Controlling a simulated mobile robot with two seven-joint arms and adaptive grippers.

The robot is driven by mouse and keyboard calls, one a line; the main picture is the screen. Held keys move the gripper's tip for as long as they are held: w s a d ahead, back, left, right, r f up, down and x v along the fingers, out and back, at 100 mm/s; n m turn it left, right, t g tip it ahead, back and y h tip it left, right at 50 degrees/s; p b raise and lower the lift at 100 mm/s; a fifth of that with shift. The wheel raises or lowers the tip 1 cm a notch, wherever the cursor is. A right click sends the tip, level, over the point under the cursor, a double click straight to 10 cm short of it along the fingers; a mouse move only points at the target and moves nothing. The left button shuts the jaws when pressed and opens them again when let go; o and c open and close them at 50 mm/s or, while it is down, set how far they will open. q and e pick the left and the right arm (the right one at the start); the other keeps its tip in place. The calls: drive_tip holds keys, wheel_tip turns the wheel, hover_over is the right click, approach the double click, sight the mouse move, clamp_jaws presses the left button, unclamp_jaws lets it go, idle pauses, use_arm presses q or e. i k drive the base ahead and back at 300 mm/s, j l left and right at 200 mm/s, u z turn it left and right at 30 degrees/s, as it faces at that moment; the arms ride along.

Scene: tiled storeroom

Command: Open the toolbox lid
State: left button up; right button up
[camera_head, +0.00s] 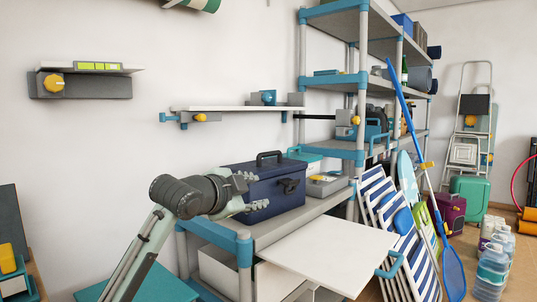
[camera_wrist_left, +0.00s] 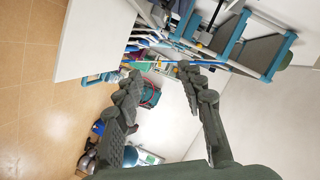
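The toolbox (camera_head: 278,196) is a dark blue box with a black handle (camera_head: 269,156) on top and a dark latch (camera_head: 289,185) on its front. It stands on the grey workbench (camera_head: 318,208), and its lid looks shut. My left gripper (camera_head: 257,190) is just left of the toolbox in the head view and overlaps its left side; I cannot tell whether they touch. Its fingers are apart with nothing between them, as the left wrist view (camera_wrist_left: 157,73) also shows. I cannot make out the toolbox there. My right gripper is not in view.
A white board (camera_head: 333,252) juts out in front of the bench. A small grey tray (camera_head: 322,185) is right of the toolbox. A blue-grey shelf rack (camera_head: 361,130) stands behind. Striped folding chairs (camera_head: 400,235) lean at the right. A wall shelf (camera_head: 235,108) hangs above.

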sight(265, 169)
drive_tip(key=i+j, duration=0.1)
drive_tip(key=i, duration=0.65)
drive_tip(key=i+j, duration=0.15)
drive_tip(key=i, duration=0.55)
